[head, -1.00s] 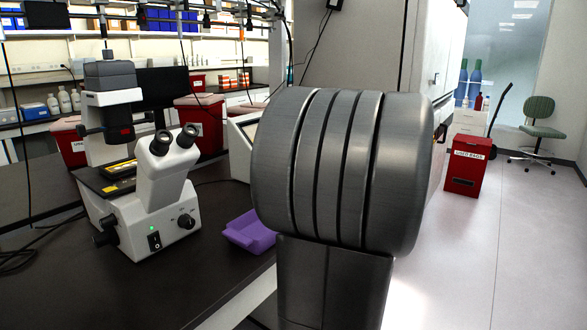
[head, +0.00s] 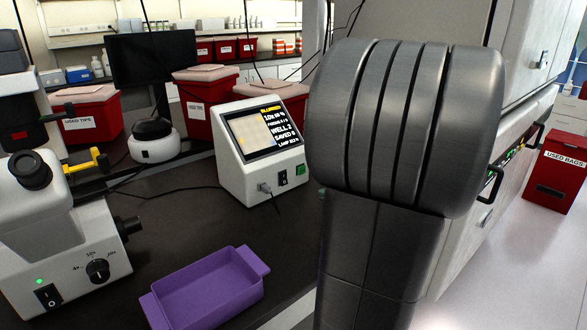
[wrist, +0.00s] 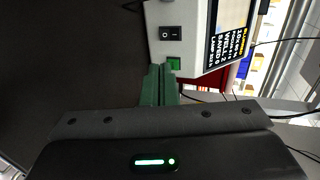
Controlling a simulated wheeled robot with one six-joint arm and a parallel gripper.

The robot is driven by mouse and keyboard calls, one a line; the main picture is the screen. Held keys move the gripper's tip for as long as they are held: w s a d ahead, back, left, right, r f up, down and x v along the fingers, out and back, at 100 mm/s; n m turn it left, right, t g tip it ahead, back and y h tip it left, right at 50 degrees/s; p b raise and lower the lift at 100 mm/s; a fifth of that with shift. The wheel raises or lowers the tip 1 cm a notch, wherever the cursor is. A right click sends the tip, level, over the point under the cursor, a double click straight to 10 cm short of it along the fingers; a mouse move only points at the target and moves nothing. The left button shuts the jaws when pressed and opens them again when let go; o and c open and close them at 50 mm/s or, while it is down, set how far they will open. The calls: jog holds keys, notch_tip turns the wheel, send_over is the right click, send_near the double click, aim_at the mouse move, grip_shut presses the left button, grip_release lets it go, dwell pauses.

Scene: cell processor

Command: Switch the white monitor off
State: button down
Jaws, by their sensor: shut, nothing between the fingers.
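The white monitor (head: 236,172) stands on the dark bench, left of my arm in the head view, with its slanted screen (head: 266,130) lit. Its front has a black rocker switch (head: 283,180) and a green button (head: 300,170). In the wrist view, the white monitor (wrist: 196,50) is at the top, with the rocker switch (wrist: 171,33) and green button (wrist: 174,63). My gripper (wrist: 163,70) is shut and empty, its green fingers pointing at the monitor, tips close to the button. I cannot tell whether they touch. In the head view, my arm hides most of the gripper.
A purple tray (head: 258,262) lies in front of the monitor. A white microscope (head: 70,245) stands at the left. A cable (head: 264,188) plugs into the monitor's front. Red bins (head: 195,108) stand behind. A large white cabinet (head: 475,240) stands right of my arm.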

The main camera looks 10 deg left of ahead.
aim_at(285, 184)
jog(key=shift+w+a+r, duration=0.1)
jog(key=shift+w+a, duration=0.05)
jog(key=shift+w, duration=0.35)
jog(key=shift+s, duration=0.1)
jog(key=shift+s, duration=0.1)
jog(key=p+x, duration=0.1)
jog(key=x, duration=1.3)
